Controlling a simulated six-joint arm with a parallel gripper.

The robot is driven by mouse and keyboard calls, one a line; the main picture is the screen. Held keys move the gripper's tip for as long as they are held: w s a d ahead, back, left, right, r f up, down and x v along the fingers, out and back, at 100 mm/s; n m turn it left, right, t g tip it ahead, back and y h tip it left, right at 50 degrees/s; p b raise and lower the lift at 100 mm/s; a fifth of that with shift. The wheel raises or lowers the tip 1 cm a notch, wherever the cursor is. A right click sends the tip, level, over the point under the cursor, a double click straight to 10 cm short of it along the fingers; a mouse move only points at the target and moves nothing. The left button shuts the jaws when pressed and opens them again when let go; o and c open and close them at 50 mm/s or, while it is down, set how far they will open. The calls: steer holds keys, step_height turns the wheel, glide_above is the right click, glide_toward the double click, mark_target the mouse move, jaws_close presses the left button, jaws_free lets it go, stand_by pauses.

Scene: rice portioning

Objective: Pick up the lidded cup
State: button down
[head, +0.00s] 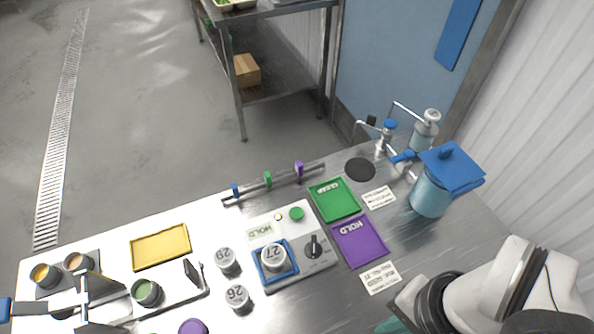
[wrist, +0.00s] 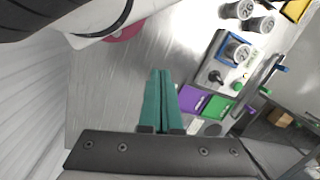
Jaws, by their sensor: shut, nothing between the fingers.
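Three grey-lidded cups stand on the left half of the steel table. Cup 27 (head: 273,257) sits on the blue square plate (head: 262,274) of a white device. Cup 29 (head: 226,260) and cup 26 (head: 237,297) stand on the white surface to its left. Cup 27 (wrist: 238,50), cup 29 (wrist: 262,25) and cup 26 (wrist: 243,9) also show in the wrist view, at the upper right. My gripper (wrist: 160,72) has teal fingers pressed together and empty, well apart from the cups. In the head view only a bit of teal (head: 388,326) shows at the bottom edge.
The white device has a green button (head: 296,214) and a dark knob (head: 314,245). A green tray (head: 334,201) and a purple tray (head: 359,243) lie beside it. A blue-lidded container (head: 430,196) and pump bottles stand at the right. A yellow tray (head: 160,247) lies at the left.

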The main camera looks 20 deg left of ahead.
jaws_free()
stand_by(0.3)
